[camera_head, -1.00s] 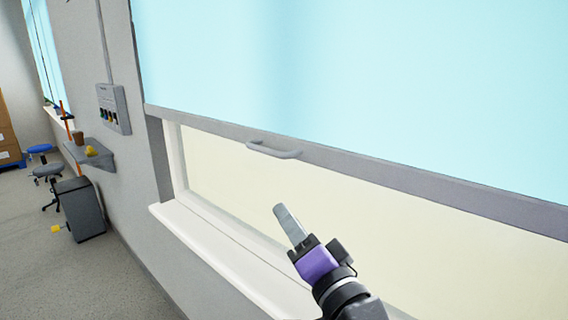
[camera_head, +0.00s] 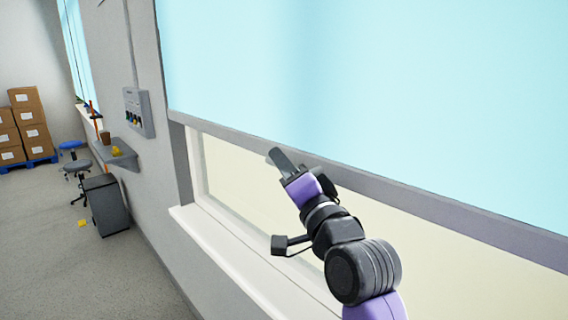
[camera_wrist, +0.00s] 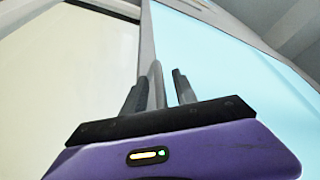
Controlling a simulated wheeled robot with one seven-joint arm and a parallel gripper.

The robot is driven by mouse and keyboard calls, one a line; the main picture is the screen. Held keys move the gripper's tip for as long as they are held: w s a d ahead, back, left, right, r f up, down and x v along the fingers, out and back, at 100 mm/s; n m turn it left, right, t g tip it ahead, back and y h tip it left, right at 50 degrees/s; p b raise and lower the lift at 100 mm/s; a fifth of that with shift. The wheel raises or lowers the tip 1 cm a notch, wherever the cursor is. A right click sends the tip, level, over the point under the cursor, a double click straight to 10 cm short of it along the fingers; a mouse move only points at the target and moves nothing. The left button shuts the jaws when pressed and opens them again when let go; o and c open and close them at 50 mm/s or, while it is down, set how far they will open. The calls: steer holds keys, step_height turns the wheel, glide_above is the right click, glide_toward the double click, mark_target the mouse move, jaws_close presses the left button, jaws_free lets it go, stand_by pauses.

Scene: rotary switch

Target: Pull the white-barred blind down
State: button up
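A light-blue blind (camera_head: 380,90) covers the upper window; its bottom bar (camera_head: 420,200) looks grey rather than white. My gripper (camera_head: 283,160) is raised to this bar, and the bar's handle is hidden behind it in the head view. In the wrist view the two fingers of my gripper (camera_wrist: 160,90) stand apart, with a narrow grey piece (camera_wrist: 157,82) between them that may be the handle. I cannot tell whether the fingers touch it. The blue blind (camera_wrist: 215,65) fills the right of that view.
Below the bar is pale window glass (camera_head: 240,180) above a white sill (camera_head: 225,250). A control box (camera_head: 138,112) and a small shelf (camera_head: 118,153) are on the wall to the left. Another blue blind (camera_head: 75,45) hangs farther away. Stools and boxes stand far left.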

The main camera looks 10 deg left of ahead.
jaws_close()
stand_by(1.5)
